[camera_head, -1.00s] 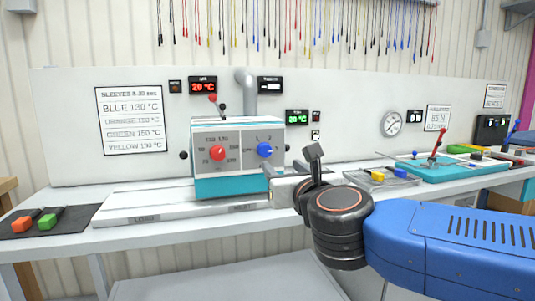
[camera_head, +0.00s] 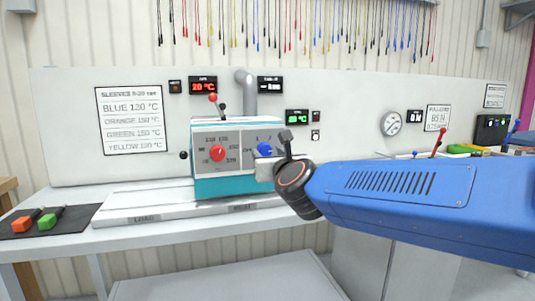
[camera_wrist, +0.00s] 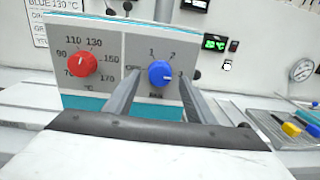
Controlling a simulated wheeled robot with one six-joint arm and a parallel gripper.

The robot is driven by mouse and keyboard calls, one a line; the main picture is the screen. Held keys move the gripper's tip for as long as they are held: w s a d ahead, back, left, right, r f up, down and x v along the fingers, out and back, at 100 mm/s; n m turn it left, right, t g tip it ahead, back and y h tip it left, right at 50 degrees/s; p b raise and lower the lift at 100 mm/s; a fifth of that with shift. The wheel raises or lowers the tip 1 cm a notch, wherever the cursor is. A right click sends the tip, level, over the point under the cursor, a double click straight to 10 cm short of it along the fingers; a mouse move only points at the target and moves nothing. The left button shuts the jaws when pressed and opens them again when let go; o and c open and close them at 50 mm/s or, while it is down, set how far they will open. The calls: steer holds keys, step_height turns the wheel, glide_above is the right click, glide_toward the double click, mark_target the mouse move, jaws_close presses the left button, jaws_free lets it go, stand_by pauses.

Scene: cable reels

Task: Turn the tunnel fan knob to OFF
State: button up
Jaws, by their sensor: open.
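The tunnel fan knob (camera_head: 265,150) is the blue dial on the right half of the heater box's front panel. In the wrist view the blue knob (camera_wrist: 160,73) shows between OFF on its left and 1, 2 above it. A pale mark sits on its right side, away from OFF. My gripper (camera_head: 268,165) is just in front of the knob and partly covers it in the head view. In the wrist view my gripper (camera_wrist: 160,80) is open, with one finger on each side of the knob. I cannot tell whether they touch it.
A red temperature knob (camera_wrist: 83,64) is left of the blue one on the same panel. A white tunnel bed (camera_head: 150,211) extends along the bench. A black mat (camera_head: 70,230) with orange and green tools lies at left. A grey tray (camera_wrist: 270,122) is at right.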

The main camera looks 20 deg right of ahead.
mark_target(265, 150)
steer(key=shift+w, duration=1.15)
steer(key=c, duration=1)
steer(key=shift+c, duration=0.2)
